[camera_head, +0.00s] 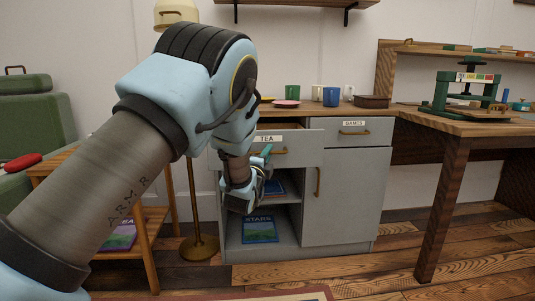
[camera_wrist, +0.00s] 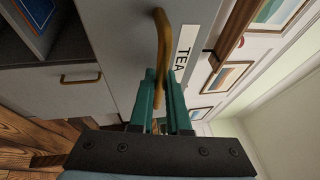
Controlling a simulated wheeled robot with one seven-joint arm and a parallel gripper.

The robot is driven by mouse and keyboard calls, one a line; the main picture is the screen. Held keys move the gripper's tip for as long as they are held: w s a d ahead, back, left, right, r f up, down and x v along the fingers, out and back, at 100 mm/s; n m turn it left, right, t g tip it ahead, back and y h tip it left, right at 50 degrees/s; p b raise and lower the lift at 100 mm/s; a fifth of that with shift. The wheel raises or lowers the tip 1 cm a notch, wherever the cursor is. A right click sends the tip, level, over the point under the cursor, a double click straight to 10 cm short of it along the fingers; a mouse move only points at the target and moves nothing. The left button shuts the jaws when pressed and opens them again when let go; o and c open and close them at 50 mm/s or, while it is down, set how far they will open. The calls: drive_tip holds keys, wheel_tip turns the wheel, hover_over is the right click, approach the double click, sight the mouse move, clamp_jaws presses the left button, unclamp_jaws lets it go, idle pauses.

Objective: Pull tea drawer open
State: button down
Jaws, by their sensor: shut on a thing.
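The tea drawer (camera_head: 303,147) is a grey front with a white TEA label, at the upper left of the grey cabinet. It stands out past the games drawer beside it, and a dark strip of its inside shows above the front. Its brass handle (camera_wrist: 161,40) shows in the wrist view next to the TEA label (camera_wrist: 184,50). My gripper (camera_wrist: 162,76) has its teal fingers on either side of this handle and is shut on it. In the head view my gripper (camera_head: 266,153) is at the drawer front, and my arm hides the drawer's left part.
The games drawer (camera_head: 345,134) is shut, above a closed cabinet door (camera_head: 345,195). An open shelf below the tea drawer holds a blue STARS book (camera_head: 260,229). Mugs and bowls stand on the cabinet top. A wooden workbench (camera_head: 455,127) is at right; a floor lamp (camera_head: 199,245) stands left.

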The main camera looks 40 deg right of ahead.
drive_tip(key=shift+s+a, duration=0.1)
drive_tip(key=c, duration=0.9)
unclamp_jaws()
drive_tip(key=p+v, duration=0.1)
drive_tip(key=v, duration=0.9)
drive_tip(key=shift+s+a+f, duration=0.15)
drive_tip(key=shift+a, duration=0.2)
